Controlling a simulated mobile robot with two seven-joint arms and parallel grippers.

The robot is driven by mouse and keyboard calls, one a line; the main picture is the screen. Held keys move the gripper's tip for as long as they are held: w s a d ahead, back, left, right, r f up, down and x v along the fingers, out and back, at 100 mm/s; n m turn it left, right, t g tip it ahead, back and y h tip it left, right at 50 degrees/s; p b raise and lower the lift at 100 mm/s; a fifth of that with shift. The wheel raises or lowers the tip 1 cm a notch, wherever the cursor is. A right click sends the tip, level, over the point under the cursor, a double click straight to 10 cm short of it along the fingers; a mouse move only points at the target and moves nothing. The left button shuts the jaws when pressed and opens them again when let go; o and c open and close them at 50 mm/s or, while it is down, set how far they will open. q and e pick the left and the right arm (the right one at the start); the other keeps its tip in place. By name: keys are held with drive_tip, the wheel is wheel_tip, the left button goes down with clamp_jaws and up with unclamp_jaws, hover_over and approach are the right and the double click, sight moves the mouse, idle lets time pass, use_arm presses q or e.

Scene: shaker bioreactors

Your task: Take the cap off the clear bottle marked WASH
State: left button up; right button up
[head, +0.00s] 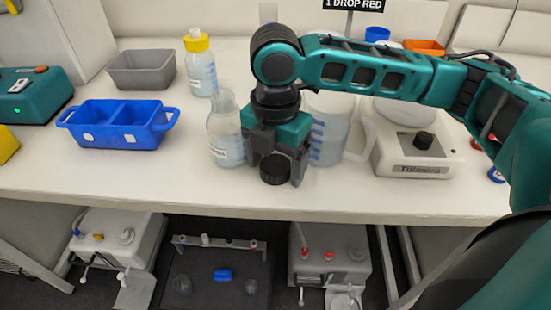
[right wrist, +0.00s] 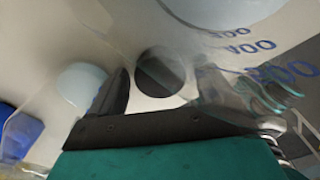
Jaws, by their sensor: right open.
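A clear bottle (head: 226,135) with a white label stands upright on the bench; its neck is bare, with no cap on it. The label is too small to read. My right gripper (head: 276,172) is just right of the bottle, pointing down, with its fingers apart. A black round cap (head: 275,168) appears to lie on the bench between the fingers. In the right wrist view the cap (right wrist: 160,72) shows between the open fingertips, with light gaps on both sides. The clear bottle's side shows at left there. My left gripper is not in view.
A clear jug (head: 330,130) with blue marks stands close right of the gripper. A white stirrer (head: 415,155) is farther right. A yellow-capped bottle (head: 201,68), a blue caddy (head: 118,138) and a grey tub (head: 142,70) stand to the left. The front bench strip is clear.

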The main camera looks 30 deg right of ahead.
sight(275, 164)
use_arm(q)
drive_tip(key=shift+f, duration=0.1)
use_arm(e)
drive_tip(key=shift+r, duration=0.1)
use_arm(q)
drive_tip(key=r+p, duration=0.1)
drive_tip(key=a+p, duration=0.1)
drive_tip(key=p, duration=0.1)
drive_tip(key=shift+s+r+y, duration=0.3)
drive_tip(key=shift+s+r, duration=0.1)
use_arm(e)
wheel_tip(275, 164, up, 12)
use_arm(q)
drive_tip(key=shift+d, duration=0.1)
